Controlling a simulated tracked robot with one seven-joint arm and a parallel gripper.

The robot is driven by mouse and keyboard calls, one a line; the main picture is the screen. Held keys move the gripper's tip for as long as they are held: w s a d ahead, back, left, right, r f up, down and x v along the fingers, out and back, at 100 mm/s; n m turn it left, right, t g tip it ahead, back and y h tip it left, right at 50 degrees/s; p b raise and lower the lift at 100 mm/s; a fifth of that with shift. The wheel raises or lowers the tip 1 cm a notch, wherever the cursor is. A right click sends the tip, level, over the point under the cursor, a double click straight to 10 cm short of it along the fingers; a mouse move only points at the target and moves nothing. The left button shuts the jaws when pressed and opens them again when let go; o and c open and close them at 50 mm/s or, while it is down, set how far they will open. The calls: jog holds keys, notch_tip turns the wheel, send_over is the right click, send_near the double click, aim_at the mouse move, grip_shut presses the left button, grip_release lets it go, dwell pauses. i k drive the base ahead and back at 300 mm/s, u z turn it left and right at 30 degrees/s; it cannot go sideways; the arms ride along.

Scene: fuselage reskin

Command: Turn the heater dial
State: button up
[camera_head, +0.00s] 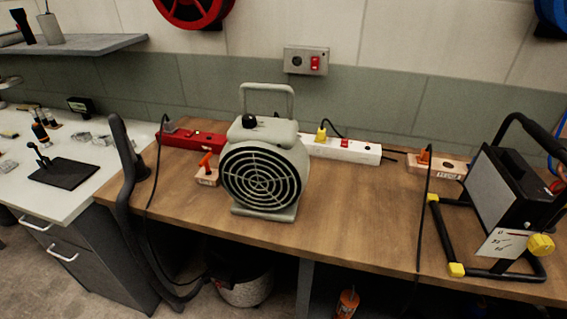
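The heater (263,172) is a grey-green fan heater with a round black grille and a top carry handle. It stands upright on the wooden workbench (350,222), its grille facing me. A small black dial (249,121) sits on the heater's top, left of centre, below the handle. Its pointer and setting are too small to read. My gripper is not in view.
A red power strip (190,137) and a white power strip (342,149) lie behind the heater. An orange-handled switch block (207,172) stands close on its left. A work lamp (508,190) stands at right. The bench front before the heater is clear.

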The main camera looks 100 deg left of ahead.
aim_at(249, 122)
jog(key=u, duration=0.3)
jog(key=i, duration=0.2)
jog(key=u, duration=3.05)
jog(key=k, duration=0.85)
jog(key=u, duration=0.2)
jog(key=i, duration=0.85)
jog(key=z, duration=0.05)
